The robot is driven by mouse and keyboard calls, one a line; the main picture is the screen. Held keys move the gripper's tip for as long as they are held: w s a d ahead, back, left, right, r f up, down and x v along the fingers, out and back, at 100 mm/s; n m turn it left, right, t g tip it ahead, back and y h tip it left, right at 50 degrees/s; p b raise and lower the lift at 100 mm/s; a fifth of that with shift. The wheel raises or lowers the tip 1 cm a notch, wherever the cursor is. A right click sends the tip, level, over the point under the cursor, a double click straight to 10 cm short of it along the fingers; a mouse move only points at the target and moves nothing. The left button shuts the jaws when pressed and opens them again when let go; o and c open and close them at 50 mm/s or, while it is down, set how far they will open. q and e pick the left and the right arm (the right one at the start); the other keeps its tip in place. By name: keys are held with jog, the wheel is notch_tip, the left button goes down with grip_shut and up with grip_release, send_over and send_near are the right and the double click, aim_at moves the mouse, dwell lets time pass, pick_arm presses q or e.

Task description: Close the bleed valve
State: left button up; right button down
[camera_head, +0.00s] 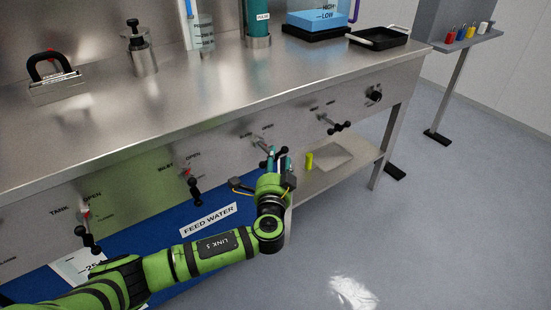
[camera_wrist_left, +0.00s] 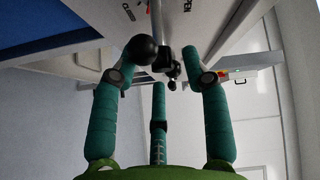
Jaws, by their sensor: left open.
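A valve handle (camera_head: 262,145) with black ball knobs sticks out of the bench's front panel in the head view. Its small label is hard to read, so I cannot be sure it is the bleed valve. My left gripper (camera_head: 278,160) is at this handle, its teal fingers pointing up at it. In the left wrist view the gripper (camera_wrist_left: 162,62) is open. A large black knob (camera_wrist_left: 140,49) lies between the fingertips, close to one finger; I cannot tell whether they touch. "OPEN" and "CLOSED" labels show behind it. My right gripper is not in view.
Similar valve handles stand left (camera_head: 192,186) and right (camera_head: 333,126) on the same panel, with another at far left (camera_head: 87,238). A lower shelf (camera_head: 350,170) holds a yellow-green cylinder (camera_head: 309,161). A blue "FEED WATER" tank (camera_head: 160,245) lies below.

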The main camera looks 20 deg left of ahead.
pick_arm(q)
jog(key=shift+x, duration=1.15)
jog(key=shift+c, duration=0.4)
grip_shut()
jog(key=shift+a+r, duration=0.1)
jog(key=shift+r, duration=0.05)
dwell(0.5)
